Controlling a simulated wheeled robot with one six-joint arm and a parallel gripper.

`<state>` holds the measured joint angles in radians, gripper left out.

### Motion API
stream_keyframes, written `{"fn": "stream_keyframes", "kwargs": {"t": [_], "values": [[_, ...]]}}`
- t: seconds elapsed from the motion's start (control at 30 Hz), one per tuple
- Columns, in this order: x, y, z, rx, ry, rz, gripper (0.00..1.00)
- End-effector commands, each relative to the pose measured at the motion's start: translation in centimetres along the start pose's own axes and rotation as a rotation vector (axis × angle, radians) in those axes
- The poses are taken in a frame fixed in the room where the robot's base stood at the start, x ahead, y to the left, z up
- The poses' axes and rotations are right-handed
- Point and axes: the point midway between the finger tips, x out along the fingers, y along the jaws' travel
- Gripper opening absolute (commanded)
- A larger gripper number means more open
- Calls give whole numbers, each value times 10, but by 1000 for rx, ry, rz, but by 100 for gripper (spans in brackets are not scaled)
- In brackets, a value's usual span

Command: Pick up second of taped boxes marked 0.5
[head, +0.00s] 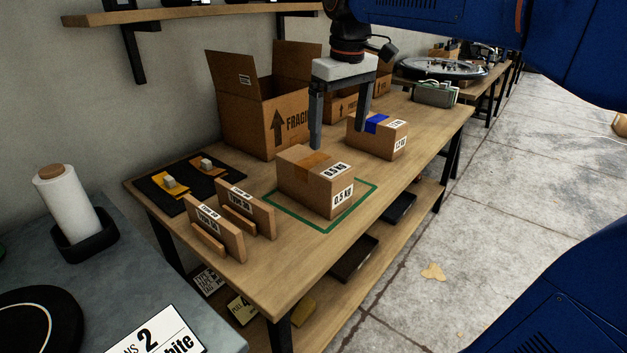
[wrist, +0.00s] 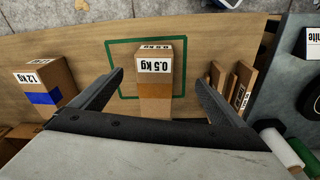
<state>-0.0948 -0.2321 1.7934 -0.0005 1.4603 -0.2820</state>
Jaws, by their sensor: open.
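A brown taped box marked 0.5 kg (head: 314,181) sits on the wooden table, inside a green outlined rectangle (head: 372,187). In the wrist view the 0.5 kg box (wrist: 155,83) lies between and beyond my gripper's fingers. My gripper (head: 339,137) is open and empty. In the head view its fingers hang above and behind the box, apart from it as far as I can tell. A second taped box with blue tape (head: 378,137) stands behind and to the right; in the wrist view its label reads 1.2 kg (wrist: 43,84). No second 0.5 box shows.
A large open carton marked FRAGILE (head: 258,128) stands at the back left against the wall. Two upright labelled boards (head: 216,229) stand at the table's near left. Black mats with small items (head: 165,193) lie behind them. The table's front right strip is clear.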

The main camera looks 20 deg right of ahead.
Motion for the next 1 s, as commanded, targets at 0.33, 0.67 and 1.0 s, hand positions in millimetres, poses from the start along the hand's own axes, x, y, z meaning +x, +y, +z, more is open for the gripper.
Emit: {"fn": "stream_keyframes", "kwargs": {"t": [0.33, 0.67, 1.0], "values": [[-27, 7, -81, -124, -92, -34, 94], [-19, 7, -96, -155, -115, -43, 94], [41, 5, -88, -154, -115, -44, 94]]}}
